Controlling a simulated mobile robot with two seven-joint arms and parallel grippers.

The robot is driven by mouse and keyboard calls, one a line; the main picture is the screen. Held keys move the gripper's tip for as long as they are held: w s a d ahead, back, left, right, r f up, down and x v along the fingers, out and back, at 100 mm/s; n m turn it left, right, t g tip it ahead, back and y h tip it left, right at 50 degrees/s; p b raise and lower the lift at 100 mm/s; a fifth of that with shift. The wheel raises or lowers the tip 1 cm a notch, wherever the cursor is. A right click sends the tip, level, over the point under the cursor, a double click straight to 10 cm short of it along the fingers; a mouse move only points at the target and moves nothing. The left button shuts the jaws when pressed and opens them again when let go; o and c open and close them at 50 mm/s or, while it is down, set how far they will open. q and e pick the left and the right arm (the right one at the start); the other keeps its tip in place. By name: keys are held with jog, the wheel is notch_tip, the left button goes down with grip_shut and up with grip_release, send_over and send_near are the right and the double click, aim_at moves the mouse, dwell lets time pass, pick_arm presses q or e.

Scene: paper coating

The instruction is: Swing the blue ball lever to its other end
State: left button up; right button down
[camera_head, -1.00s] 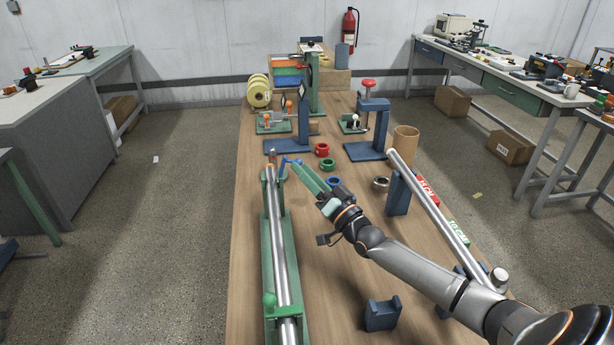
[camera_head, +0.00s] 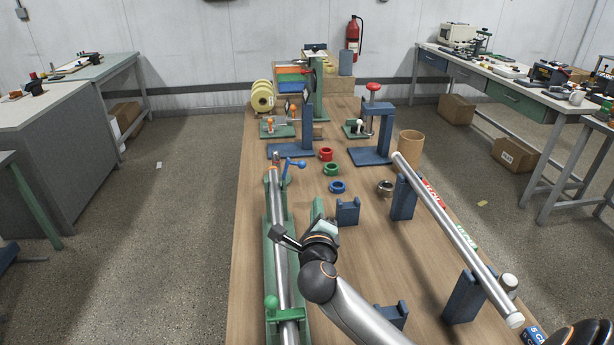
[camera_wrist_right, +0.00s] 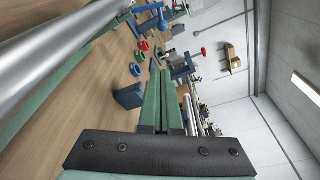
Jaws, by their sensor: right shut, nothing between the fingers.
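The blue ball lever (camera_head: 287,168) stands at the far end of the green-framed roller unit (camera_head: 273,230), its ball (camera_head: 302,164) pointing right. What looks like the lever (camera_wrist_right: 158,14) also shows at the top of the right wrist view. My right gripper (camera_head: 318,203), with green fingers, is to the near right of the lever, apart from it, beside the roller frame. In the right wrist view its fingers (camera_wrist_right: 156,66) are together and empty. My left gripper is not in view.
Red (camera_head: 326,154), green (camera_head: 331,168) and blue (camera_head: 338,187) rings and a blue support block (camera_head: 347,211) lie right of the lever. A steel bar (camera_head: 450,230) rests on blue posts at the right. A blue press stand (camera_head: 370,155) and cardboard tube (camera_head: 410,145) are further back.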

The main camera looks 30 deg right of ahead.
jog(key=w+a+r+x, duration=0.1)
jog(key=x, duration=1.1)
jog(key=shift+w+a+r, duration=0.3)
jog(key=shift+a, duration=0.05)
